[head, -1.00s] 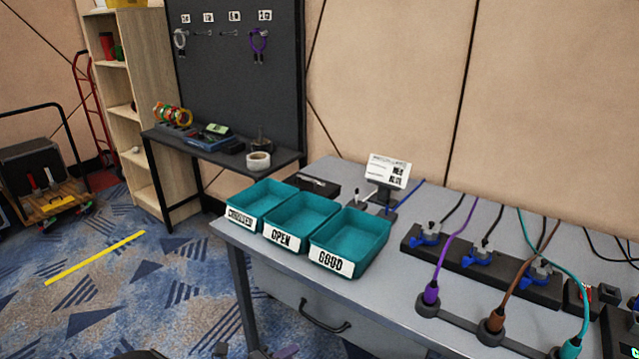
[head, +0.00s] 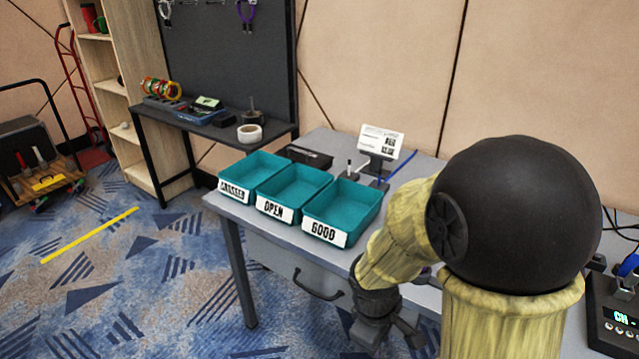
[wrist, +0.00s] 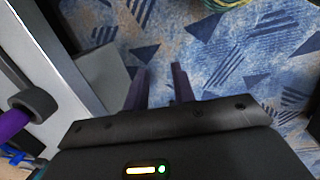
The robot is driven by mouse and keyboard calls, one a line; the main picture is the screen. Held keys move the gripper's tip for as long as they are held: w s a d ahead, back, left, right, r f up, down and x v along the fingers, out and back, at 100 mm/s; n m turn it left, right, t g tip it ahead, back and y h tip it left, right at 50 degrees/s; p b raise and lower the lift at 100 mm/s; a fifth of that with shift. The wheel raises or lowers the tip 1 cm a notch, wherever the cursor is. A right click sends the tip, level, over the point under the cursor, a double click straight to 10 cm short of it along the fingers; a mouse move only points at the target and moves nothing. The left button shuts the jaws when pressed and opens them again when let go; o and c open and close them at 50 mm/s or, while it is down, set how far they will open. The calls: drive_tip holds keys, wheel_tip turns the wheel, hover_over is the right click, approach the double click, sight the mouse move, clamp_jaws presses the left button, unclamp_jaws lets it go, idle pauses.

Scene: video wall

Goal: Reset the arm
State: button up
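My arm is raised in the right half of the head view, bent at a large black joint, with pale yellow links. My gripper (head: 392,335) hangs low at the table's front edge and is partly cut off by the frame. In the wrist view, the two dark fingers of my gripper (wrist: 158,84) stand apart with only blue patterned carpet between them, so it is open and empty.
Teal bins (head: 294,192) with labels stand on the grey table (head: 232,210), left of my arm. A sign (head: 381,141) stands behind them. My arm hides most of the table's right side. A purple plug (wrist: 14,124) shows at the wrist view's left. Carpet at left is largely clear.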

drive_tip(key=d+r+m+t+y+p, duration=0.1)
drive_tip(key=r+m+p, duration=0.9)
drive_tip(key=r+p, duration=1.7)
wheel_tip(320, 180, up, 5)
drive_tip(key=s+d+t, duration=0.1)
drive_tip(key=d, duration=0.1)
drive_tip(key=shift+d+f+m+y+p, duration=0.2)
drive_tip(key=shift+d+m+y+p, duration=0.1)
drive_tip(key=shift+d+y, duration=0.1)
